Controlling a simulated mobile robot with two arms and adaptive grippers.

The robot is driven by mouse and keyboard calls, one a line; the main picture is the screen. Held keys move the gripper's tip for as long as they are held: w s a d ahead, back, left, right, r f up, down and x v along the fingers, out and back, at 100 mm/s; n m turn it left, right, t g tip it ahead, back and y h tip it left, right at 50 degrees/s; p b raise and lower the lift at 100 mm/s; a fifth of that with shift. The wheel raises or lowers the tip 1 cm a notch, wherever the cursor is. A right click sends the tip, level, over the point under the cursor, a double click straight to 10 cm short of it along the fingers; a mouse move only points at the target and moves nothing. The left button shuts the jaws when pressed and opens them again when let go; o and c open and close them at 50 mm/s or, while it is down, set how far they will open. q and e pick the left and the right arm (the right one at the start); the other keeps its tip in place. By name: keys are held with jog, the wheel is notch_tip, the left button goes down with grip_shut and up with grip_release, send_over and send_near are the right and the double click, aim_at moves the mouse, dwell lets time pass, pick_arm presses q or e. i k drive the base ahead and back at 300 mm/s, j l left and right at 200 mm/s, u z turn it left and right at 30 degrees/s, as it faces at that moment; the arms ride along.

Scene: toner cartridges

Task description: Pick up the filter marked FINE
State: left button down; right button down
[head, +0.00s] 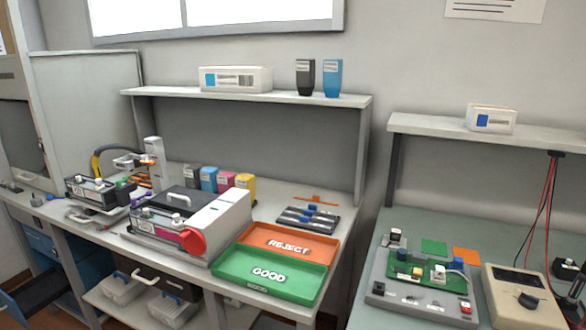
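I cannot make out any filter marked FINE; no label with that word is readable in the head view. A dark tray (327,226) on the left bench holds several small dark pieces with blue parts, too small to identify. A thin orange piece (315,199) lies just behind it. Neither of my grippers shows.
An orange REJECT tray (318,258) and green GOOD tray (225,268) sit at the bench front. A grey machine (222,212) with a red knob stands left of them. Several toner bottles (209,180) stand behind it. The right bench holds a circuit fixture (378,268) and meter (505,312).

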aim_at(119, 287)
jog(key=k+j, duration=0.15)
jog(key=j, duration=0.3)
jog(key=k+j+u, duration=0.1)
jog(key=j, duration=0.35)
jog(key=k+j, duration=0.15)
jog(key=j, duration=0.3)
jog(key=k+j+u, duration=0.1)
jog(key=j, duration=0.35)
jog(key=k+j+u, duration=0.1)
jog(key=j, duration=0.4)
jog(key=k+j, duration=0.15)
jog(key=j, duration=0.3)
